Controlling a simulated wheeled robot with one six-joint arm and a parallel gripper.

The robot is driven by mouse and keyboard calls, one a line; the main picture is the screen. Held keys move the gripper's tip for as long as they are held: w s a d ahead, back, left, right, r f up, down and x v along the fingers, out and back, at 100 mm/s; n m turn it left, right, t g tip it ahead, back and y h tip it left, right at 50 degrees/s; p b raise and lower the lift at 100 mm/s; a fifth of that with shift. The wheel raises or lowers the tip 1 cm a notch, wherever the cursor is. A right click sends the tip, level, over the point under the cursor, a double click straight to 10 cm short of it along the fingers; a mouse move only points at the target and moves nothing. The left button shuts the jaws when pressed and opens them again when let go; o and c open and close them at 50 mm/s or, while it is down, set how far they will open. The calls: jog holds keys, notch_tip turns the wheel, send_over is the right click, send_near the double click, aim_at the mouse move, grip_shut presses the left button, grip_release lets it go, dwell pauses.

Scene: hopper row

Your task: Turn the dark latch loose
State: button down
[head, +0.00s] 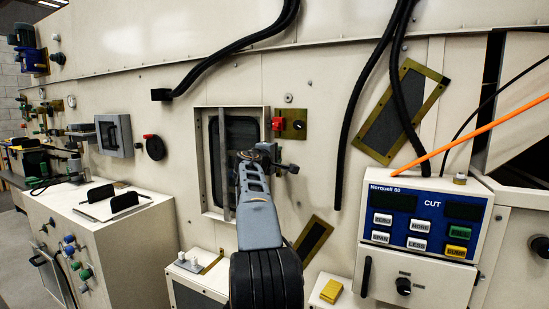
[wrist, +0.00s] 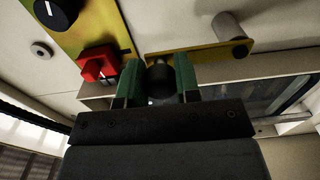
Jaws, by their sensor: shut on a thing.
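The dark latch (wrist: 161,84) shows in the wrist view as a short, rounded dark piece between the two green fingers of my gripper (wrist: 158,82). The fingers are shut on it from both sides. It sits at the edge of a yellow plate (wrist: 195,52), and the rest of it is hidden behind my fingers. In the head view my gripper (head: 264,153) is at the right side of a framed hatch window (head: 211,165), and my arm covers the latch there.
A red switch (wrist: 98,65) sits close to the left of my fingers, on another yellow plate with a black knob (wrist: 55,12). A grey peg (wrist: 229,25) sticks out at upper right. In the head view a control box (head: 425,215) stands at right and black hoses (head: 355,100) hang above.

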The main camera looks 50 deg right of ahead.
dwell(0.3)
jog(key=c, duration=0.8)
grip_release()
jog(key=b+v, duration=0.3)
jog(key=v, duration=1.1)
jog(key=shift+d, duration=0.1)
